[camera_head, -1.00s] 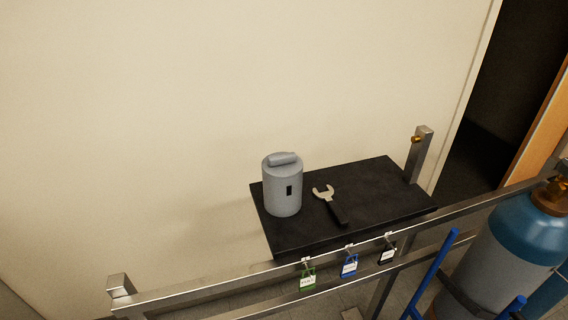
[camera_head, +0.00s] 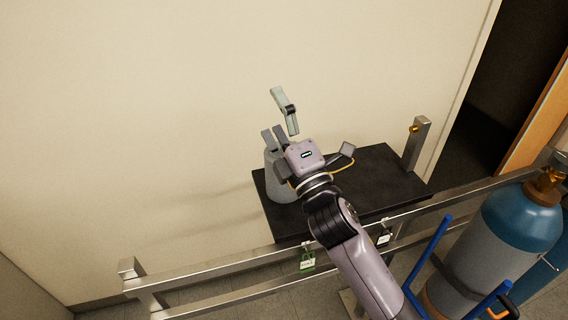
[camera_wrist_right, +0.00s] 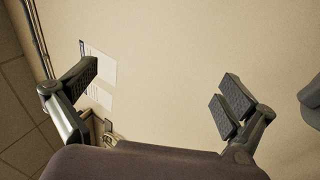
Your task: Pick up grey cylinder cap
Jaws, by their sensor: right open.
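The grey cylinder cap (camera_head: 284,190) stands upright on the black shelf (camera_head: 385,180), at its left end. My right gripper (camera_head: 279,118) is in front of it in the head view and hides its top and handle. The gripper is open, its fingers spread toward the wall above the cap, with nothing between them. In the right wrist view the open fingers (camera_wrist_right: 160,85) frame bare wall. A rounded grey piece shows at that view's right edge; I cannot tell whether it is the cap. My left gripper is not in view.
A post (camera_head: 417,145) rises at the shelf's right end. A blue-topped gas cylinder (camera_head: 520,220) stands at right. The wall is close behind.

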